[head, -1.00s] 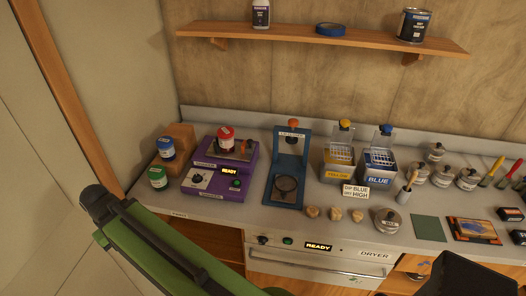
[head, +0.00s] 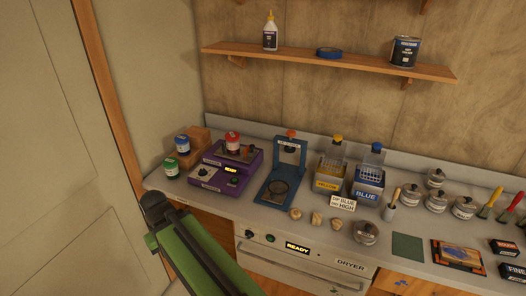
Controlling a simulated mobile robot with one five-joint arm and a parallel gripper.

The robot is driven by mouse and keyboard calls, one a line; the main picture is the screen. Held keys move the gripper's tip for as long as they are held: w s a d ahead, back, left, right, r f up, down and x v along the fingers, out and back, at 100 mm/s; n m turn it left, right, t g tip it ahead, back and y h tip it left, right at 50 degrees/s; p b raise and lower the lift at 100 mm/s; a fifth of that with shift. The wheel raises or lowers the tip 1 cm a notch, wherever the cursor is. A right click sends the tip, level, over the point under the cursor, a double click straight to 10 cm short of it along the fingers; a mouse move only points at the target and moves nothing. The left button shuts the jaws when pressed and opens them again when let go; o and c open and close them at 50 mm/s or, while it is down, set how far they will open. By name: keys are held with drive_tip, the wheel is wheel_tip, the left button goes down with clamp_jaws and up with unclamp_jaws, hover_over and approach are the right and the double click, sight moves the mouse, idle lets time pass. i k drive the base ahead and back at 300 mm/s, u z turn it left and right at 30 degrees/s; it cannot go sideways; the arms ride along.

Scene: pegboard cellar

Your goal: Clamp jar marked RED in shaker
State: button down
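The red-lidded jar (head: 232,142) stands upright at the back of the purple shaker (head: 216,183), on its upper deck. Its label is too small to read. A small dark and reddish part lies just right of the jar on the deck; I cannot tell whether any clamp grips the jar. The shaker's front has a dial, a lit display reading READY and a green button. A blue-lidded jar (head: 182,145) and a green-lidded jar (head: 171,168) stand left of the shaker. My green arm reaches up from the bottom, left of centre; my gripper's fingers do not show.
Right of the shaker stand a blue press-like frame (head: 288,160), yellow (head: 326,183) and blue (head: 367,190) bins, and a sign (head: 342,203). Wooden knobs and several metal-lidded jars crowd the bench. A dryer (head: 296,262) sits below. A shelf (head: 330,63) hangs above.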

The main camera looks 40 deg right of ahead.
sight(248, 151)
drive_tip(key=z, duration=0.3)
drive_tip(key=i, duration=1)
drive_tip(key=u, duration=0.1)
